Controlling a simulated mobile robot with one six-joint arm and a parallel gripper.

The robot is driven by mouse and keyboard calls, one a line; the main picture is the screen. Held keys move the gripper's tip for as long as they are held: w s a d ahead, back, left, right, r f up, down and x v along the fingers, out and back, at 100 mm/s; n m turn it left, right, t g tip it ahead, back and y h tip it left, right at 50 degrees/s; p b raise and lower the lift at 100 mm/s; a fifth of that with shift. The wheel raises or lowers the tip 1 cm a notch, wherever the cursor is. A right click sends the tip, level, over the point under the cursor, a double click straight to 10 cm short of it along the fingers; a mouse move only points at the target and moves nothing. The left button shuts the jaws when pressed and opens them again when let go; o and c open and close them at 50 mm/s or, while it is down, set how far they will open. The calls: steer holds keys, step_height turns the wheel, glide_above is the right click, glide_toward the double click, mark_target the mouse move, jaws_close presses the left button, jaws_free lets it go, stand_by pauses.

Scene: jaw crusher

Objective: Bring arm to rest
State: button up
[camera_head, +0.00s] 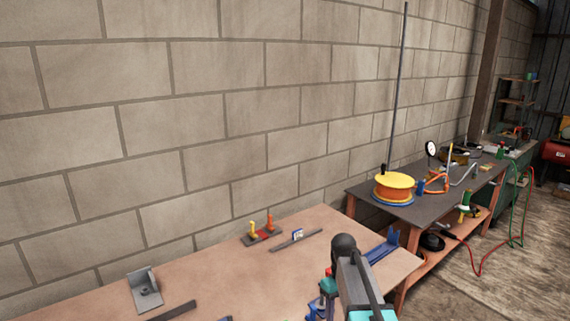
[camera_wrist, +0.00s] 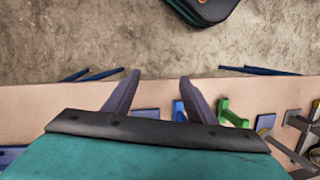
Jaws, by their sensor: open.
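My gripper (camera_wrist: 158,88) shows in the wrist view with its two dark fingers apart and nothing between them. The fingers reach over the edge of a tan bench top (camera_wrist: 70,102), with floor beyond. In the head view, part of my arm (camera_head: 358,285) stands in front of the right end of the tan workbench (camera_head: 240,270). I cannot make out the fingers in the head view.
A green part (camera_wrist: 232,112) and grey metal parts (camera_wrist: 297,122) lie right of my fingers. The bench also holds a grey bracket (camera_head: 146,290), a blue part (camera_head: 385,247) and a red-and-yellow fixture (camera_head: 262,233). A second table carries an orange-yellow drum (camera_head: 394,187). A block wall (camera_head: 200,110) stands behind.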

steer(key=s+f+m+g, duration=0.3)
steer(key=s+f+m, duration=0.2)
steer(key=s+f, duration=2.7)
steer(key=shift+s+a+f, duration=0.15)
steer(key=shift+s+f, duration=0.05)
steer(key=shift+s, duration=2.1)
